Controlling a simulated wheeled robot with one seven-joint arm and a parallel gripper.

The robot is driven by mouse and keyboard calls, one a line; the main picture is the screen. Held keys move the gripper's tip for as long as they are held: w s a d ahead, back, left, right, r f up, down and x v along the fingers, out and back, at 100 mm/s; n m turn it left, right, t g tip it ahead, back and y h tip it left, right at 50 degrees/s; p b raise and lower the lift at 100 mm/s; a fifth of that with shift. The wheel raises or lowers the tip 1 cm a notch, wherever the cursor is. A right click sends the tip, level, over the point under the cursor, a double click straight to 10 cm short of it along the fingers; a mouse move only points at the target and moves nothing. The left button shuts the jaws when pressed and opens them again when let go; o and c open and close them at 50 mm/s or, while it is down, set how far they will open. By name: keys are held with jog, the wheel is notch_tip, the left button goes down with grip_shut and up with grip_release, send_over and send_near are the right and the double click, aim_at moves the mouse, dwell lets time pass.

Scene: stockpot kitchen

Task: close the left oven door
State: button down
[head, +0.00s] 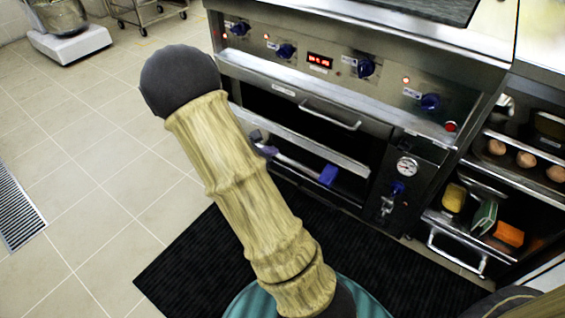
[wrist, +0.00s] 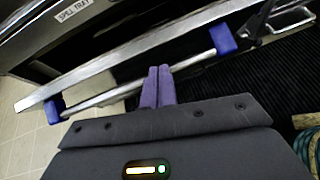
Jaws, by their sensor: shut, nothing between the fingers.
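The left oven door shows in the head view as a long steel edge (head: 300,139) below a dark opening. It looks tilted partly open at the top. Its bar handle (wrist: 135,88) sits between two blue brackets, and the right-hand bracket (head: 328,175) also shows in the head view. My gripper (wrist: 158,70) has purple fingers, shut together with nothing between them. In the wrist view the fingertips overlap the bar and reach toward the door's outer face; I cannot tell whether they touch. In the head view my arm hides the door's left end and most of my gripper.
A spill tray with a wire handle (head: 330,114) is above the opening. Knobs (head: 366,67) line the panel. A gauge and tap (head: 390,195) stand to the right, beside shelves with eggs (head: 525,159) and sponges (head: 508,234).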

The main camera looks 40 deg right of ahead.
jog(key=w+f+n+t+b, duration=0.2)
jog(key=w+f+b, duration=0.1)
jog(key=f, duration=0.2)
jog(key=shift+w+n+h, duration=0.2)
jog(key=shift+n+h, duration=0.1)
jog(key=shift+h, duration=0.1)
jog(key=shift+d+f, duration=0.1)
jog(key=shift+d, duration=0.05)
jog(key=b, duration=0.5)
send_near(289, 144)
jog(key=x, duration=0.5)
jog(key=shift+f, duration=0.2)
jog(key=shift+w+d, duration=0.15)
jog(key=shift+d, duration=0.2)
